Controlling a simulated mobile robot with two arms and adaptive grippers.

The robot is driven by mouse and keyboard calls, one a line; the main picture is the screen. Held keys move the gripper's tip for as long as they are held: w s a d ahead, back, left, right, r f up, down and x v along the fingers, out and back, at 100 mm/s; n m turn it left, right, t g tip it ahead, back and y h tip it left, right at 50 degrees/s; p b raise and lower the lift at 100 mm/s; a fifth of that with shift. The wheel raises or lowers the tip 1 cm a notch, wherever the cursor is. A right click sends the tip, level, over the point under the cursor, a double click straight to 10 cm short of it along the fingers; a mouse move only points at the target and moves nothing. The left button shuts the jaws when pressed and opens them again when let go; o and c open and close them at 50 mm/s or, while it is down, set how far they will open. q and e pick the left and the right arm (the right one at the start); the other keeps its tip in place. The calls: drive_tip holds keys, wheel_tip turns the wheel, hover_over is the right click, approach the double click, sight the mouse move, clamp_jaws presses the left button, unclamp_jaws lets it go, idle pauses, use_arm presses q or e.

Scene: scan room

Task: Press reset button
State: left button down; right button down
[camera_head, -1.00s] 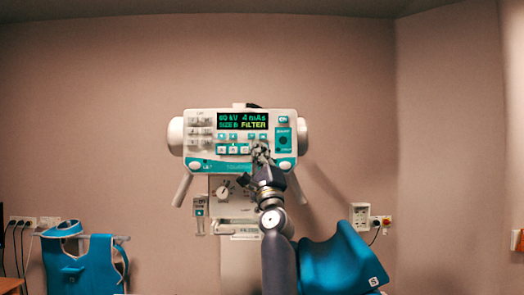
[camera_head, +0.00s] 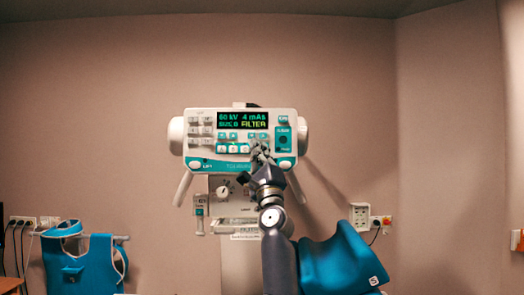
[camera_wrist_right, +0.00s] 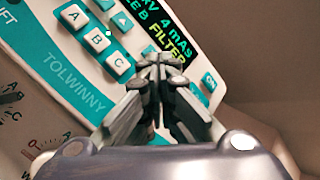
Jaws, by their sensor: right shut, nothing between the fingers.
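A white and teal control panel (camera_head: 176,115) of an X-ray unit faces me. Its dark display (camera_head: 242,121) reads 60 kV, 4 mAs, SIZE B and FILTER. Below it are small teal buttons and white keys; in the right wrist view, white keys A, B and C (camera_wrist_right: 117,64) show. I cannot read a reset label on any button. My right gripper (camera_head: 260,151) is shut and empty in front of the panel's lower right part, hiding some buttons. In the right wrist view its fingertips (camera_wrist_right: 160,72) overlap the panel near the display; contact cannot be told.
A teal padded apron (camera_head: 84,262) hangs at the lower left, by wall sockets and cables. A blue cushion-like piece (camera_head: 340,262) stands right of my right arm. A wall box with an orange-red knob (camera_head: 387,219) is behind it. The wall around the panel is bare.

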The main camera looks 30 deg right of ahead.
drive_tip(key=shift+w+d+b, duration=0.3)
drive_tip(key=shift+w+b, duration=0.05)
drive_tip(key=shift+w, duration=0.15)
idle(0.8)
drive_tip(key=shift+s+a+f+p, duration=0.1)
drive_tip(key=shift+s+a+p, duration=0.35)
drive_tip(key=shift+s, duration=0.3)
drive_tip(key=shift+d, duration=0.1)
drive_tip(key=s+a+p, duration=0.1)
drive_tip(key=s, duration=0.1)
drive_tip(key=s+a+p, duration=0.1)
drive_tip(key=s, duration=0.1)
drive_tip(key=shift+s+a+p, duration=0.1)
drive_tip(key=shift+a+p, duration=0.2)
drive_tip(key=shift+a, duration=0.05)
